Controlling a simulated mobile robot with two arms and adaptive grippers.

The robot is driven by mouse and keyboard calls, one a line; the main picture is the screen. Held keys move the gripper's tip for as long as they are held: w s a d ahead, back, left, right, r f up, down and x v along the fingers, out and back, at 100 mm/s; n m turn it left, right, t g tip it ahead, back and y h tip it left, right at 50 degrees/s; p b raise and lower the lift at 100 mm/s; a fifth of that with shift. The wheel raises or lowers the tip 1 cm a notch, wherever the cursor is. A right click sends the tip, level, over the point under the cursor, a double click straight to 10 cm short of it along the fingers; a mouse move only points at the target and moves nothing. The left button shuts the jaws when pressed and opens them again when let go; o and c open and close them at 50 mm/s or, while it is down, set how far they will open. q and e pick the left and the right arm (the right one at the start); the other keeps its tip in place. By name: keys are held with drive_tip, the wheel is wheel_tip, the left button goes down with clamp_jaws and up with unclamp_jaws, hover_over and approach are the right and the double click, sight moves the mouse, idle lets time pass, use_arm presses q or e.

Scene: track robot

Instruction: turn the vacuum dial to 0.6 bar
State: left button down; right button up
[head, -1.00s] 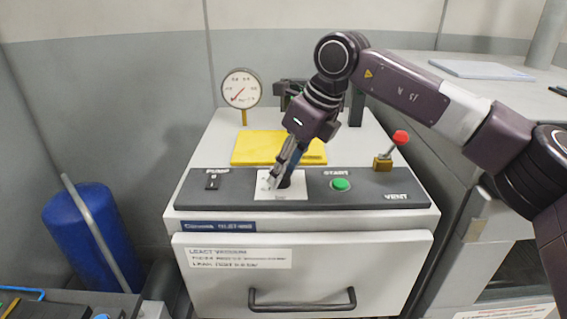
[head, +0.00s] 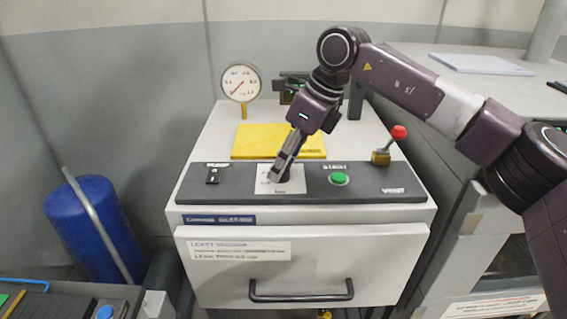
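The vacuum dial sits on a white plate (head: 263,188) in the middle of the dark control panel (head: 370,184). My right gripper (head: 273,178) is down at the plate and covers most of the dial. Its fingers point down and to the left, and I cannot tell whether they are closed on the knob. The round gauge (head: 241,82) stands at the back left of the machine with a red needle. Its scale is too small to read surely. My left gripper is not in view.
On the panel are a pump switch (head: 213,175) and a green start button (head: 340,179). A red-tipped vent lever (head: 398,133) stands at the right. A yellow pad (head: 262,142) lies behind the panel. A drawer with a handle (head: 301,295) is below, a blue cylinder (head: 90,230) left.

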drive_tip(key=shift+o, duration=0.6)
drive_tip(key=v, duration=1.2)
drive_tip(key=shift+r, duration=0.1)
